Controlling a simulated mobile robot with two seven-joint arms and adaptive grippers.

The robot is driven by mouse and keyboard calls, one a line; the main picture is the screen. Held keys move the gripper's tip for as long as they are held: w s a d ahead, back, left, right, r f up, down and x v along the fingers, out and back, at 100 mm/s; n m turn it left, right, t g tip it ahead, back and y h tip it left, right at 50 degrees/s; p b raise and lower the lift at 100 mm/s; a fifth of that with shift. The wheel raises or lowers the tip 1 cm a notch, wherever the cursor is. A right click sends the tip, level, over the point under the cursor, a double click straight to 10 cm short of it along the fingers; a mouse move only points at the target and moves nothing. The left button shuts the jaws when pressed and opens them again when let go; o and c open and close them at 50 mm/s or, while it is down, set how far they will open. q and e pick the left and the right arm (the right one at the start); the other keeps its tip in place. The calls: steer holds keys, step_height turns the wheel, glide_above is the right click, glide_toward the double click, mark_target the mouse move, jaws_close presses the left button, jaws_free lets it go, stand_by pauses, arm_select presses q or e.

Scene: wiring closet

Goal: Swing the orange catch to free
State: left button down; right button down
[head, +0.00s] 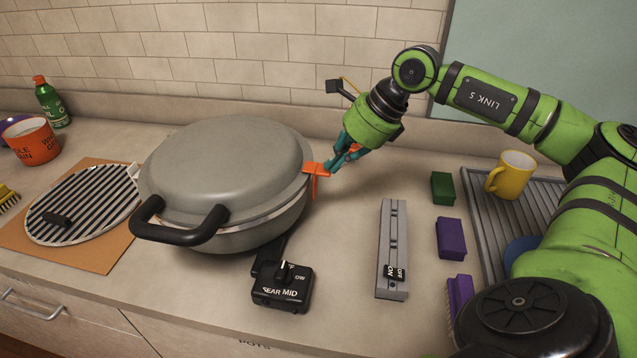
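The orange catch (316,172) sits on the right side of a large grey lidded pan (222,165), at the rim where the lid meets the body. Part of it hangs down over the side. My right gripper (333,164), with teal fingers, is at the catch from the right, its fingertips touching or very close to it. I cannot tell whether the fingers are closed on the catch. The lid lies flat on the pan. My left gripper is out of view.
A black control box (282,289) with a knob stands in front of the pan. A grey switch bar (392,250), green block (442,188) and purple block (450,239) lie to the right. A yellow mug (511,174) stands on a ribbed rack. A striped round rack (85,205) lies left.

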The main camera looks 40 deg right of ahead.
steer(key=shift+s+a+f, duration=0.1)
steer(key=shift+f, duration=0.2)
steer(key=shift+s, duration=0.1)
steer(key=shift+f+b, duration=0.1)
steer(key=shift+b, duration=0.25)
steer(key=shift+s, duration=0.1)
stand_by(0.3)
steer(key=shift+d+b, duration=0.2)
steer(key=shift+b, duration=0.2)
stand_by(0.5)
